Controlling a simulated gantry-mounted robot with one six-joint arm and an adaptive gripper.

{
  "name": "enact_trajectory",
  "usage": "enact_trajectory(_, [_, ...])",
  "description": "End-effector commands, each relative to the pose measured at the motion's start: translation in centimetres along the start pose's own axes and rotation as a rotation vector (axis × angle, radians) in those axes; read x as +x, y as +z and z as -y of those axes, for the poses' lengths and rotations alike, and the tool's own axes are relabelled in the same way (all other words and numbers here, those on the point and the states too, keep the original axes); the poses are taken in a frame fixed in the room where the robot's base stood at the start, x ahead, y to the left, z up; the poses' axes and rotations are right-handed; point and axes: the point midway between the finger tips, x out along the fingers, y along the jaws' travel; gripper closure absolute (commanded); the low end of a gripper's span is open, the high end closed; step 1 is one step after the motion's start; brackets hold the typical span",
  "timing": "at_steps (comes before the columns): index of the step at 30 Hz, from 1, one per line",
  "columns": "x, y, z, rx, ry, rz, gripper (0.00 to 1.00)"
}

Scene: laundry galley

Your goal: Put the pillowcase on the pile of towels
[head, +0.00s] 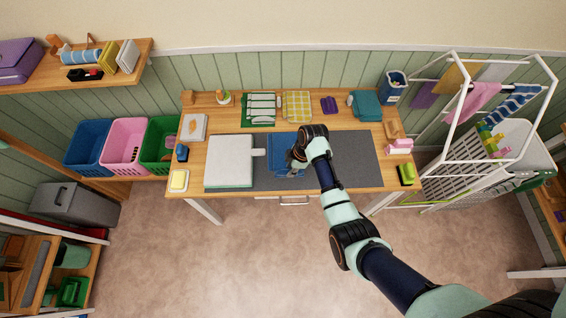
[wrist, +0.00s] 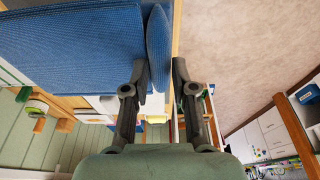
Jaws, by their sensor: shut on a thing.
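The blue ribbed cloth (head: 283,143), which looks like the pillowcase, lies on the grey mat in the middle of the table. In the wrist view it is a broad blue sheet (wrist: 70,45) with a narrow fold (wrist: 158,45) beside it. My gripper (head: 297,160) is over the cloth's right part and hides some of it. In the wrist view my gripper (wrist: 156,75) is shut on the narrow fold, which stands between its fingers. A flat white stack (head: 230,160) with a teal lower edge, likely the pile of towels, lies just left of the cloth.
The grey mat (head: 350,160) is clear to the right. A teal folded cloth (head: 367,105), a yellow checked cloth (head: 297,106) and a green striped cloth (head: 260,107) lie along the back. A white drying rack (head: 448,105) stands right of the table; coloured baskets (head: 125,145) stand left.

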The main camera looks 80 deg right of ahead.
Motion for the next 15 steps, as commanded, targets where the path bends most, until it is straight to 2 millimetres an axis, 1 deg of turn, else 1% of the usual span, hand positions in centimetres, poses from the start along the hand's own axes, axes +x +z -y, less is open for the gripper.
enact_trajectory(5, [0.8,-1.9,-0.2,-0.003,0.000,-0.001,1.00])
enact_trajectory(15, [2.1,-6.6,-0.7,-0.001,0.002,-0.001,1.00])
